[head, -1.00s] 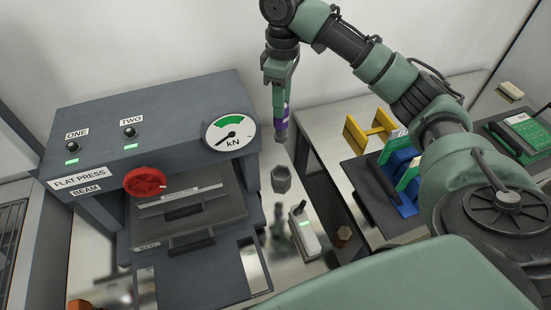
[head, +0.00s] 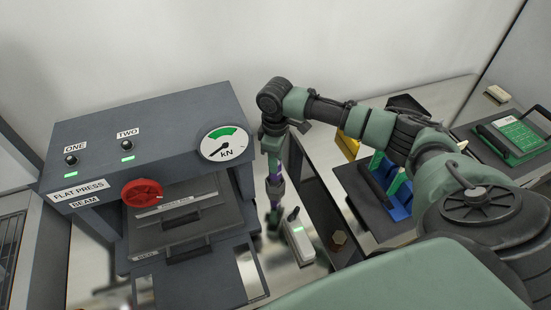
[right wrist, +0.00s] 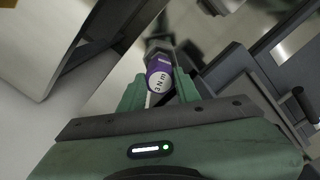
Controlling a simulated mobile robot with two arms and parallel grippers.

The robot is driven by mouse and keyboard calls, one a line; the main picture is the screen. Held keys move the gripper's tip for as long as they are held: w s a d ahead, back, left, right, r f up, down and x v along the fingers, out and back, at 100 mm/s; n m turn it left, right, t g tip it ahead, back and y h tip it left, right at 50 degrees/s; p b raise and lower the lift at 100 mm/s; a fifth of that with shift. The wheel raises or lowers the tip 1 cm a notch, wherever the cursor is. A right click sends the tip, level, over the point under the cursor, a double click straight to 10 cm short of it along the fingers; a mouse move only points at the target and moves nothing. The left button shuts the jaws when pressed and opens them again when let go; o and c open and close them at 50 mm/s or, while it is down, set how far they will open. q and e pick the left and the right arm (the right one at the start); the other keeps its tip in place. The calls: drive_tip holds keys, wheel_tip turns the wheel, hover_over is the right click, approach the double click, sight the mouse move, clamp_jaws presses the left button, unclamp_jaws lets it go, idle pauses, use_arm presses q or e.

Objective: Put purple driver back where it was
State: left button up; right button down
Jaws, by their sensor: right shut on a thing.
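The purple driver (head: 272,170) is upright between the green fingers of my right gripper (head: 272,155), which is shut on it. In the right wrist view its purple end cap (right wrist: 159,82), marked "5 NM", shows between the fingertips (right wrist: 160,92). The driver's lower end meets a small dark cup-like holder (head: 277,187) in the head view. I cannot tell whether the tip is inside the holder or just above it. My left gripper is not in view.
A grey flat press (head: 150,125) with a red knob (head: 142,193) stands close left of the gripper. A small pale box with a green light (head: 298,240) is just below right of the holder. A bench with a blue rack (head: 397,205) is at right. The shiny surface reflects the gripper.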

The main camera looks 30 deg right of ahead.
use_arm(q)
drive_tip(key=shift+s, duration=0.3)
use_arm(e)
drive_tip(key=shift+f, duration=0.1)
drive_tip(key=c, duration=1)
unclamp_jaws()
drive_tip(key=shift+f, duration=0.1)
use_arm(q)
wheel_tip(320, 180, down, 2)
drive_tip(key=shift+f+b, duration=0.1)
drive_tip(key=shift+b, duration=0.95)
use_arm(e)
wheel_tip(320, 180, up, 12)
drive_tip(key=shift+r, duration=0.2)
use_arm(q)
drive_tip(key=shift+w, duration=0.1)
use_arm(e)
drive_tip(key=shift+s+f, duration=0.1)
